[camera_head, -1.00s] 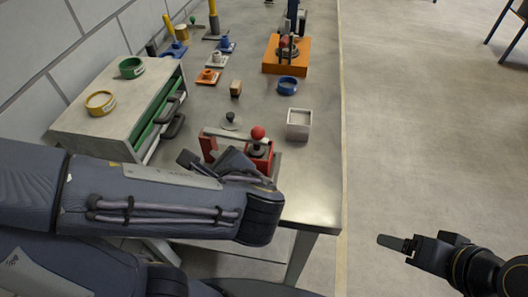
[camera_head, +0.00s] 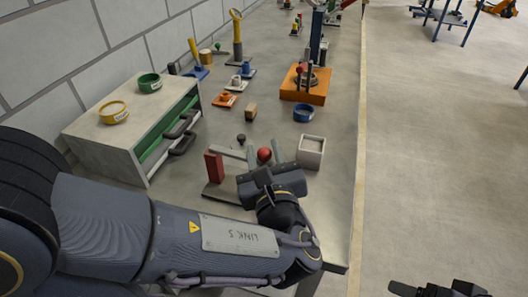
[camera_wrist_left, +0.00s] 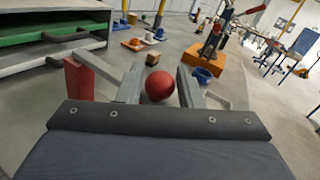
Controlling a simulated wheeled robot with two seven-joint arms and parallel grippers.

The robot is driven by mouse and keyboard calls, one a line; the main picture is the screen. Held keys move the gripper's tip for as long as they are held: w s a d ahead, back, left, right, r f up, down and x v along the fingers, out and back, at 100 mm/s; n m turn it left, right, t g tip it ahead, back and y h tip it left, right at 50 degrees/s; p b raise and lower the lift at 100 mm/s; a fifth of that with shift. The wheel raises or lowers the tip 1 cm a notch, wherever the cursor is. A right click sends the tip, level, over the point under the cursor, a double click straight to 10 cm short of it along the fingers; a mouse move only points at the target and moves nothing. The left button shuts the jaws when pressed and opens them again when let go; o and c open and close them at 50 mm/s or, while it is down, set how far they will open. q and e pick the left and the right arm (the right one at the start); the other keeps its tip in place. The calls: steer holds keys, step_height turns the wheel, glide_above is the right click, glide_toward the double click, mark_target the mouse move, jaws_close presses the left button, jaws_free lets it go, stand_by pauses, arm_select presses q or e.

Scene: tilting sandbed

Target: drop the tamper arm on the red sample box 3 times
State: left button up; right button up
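The tamper has a red post (camera_head: 214,167) at its left end and a grey lever arm (camera_head: 232,153) that runs right to a red ball knob (camera_head: 264,154). In the left wrist view the ball (camera_wrist_left: 159,86) sits between the two fingers, with a small gap to each. My left gripper (camera_head: 264,156) is open around the ball. The lever (camera_wrist_left: 97,66) passes behind the left finger in that view. The red sample box is hidden behind my left gripper and wrist. My right gripper (camera_head: 425,290) is only partly visible at the bottom edge, its fingers unclear.
A square grey container (camera_head: 311,152) stands close to the right of my left gripper. A drawer unit (camera_head: 140,130) stands at left. The table's right edge (camera_head: 354,190) is nearby, with open floor beyond.

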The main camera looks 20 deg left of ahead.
arm_select(q)
steer(key=shift+w, duration=0.15)
jaws_close()
steer(key=shift+r, duration=0.1)
steer(key=shift+a+r+n+g+h+p, duration=0.15)
steer(key=shift+r+n+p, duration=0.3)
steer(key=shift+r+p, duration=0.1)
steer(key=shift+a+r+n+g+h+p, duration=0.15)
steer(key=shift+r+n+p, duration=0.3)
steer(key=shift+p, duration=0.05)
steer(key=a+r+n, duration=0.1)
steer(key=a+r+n+g+h+p, duration=0.1)
steer(key=r, duration=0.1)
steer(key=r+n+p, duration=0.1)
steer(key=n, duration=0.1)
steer(key=shift+a+r+g+h, duration=0.15)
steer(key=shift+a+g+h, duration=0.25)
steer(key=a+r+n+g+h+b, duration=0.1)
steer(key=a+r+n+h, duration=0.2)
steer(key=a, duration=0.7)
steer(key=shift+w+n+h, duration=0.2)
steer(key=shift+n+h, duration=1.2)
steer(key=shift+n, duration=0.8)
steer(key=shift+a+f, duration=0.1)
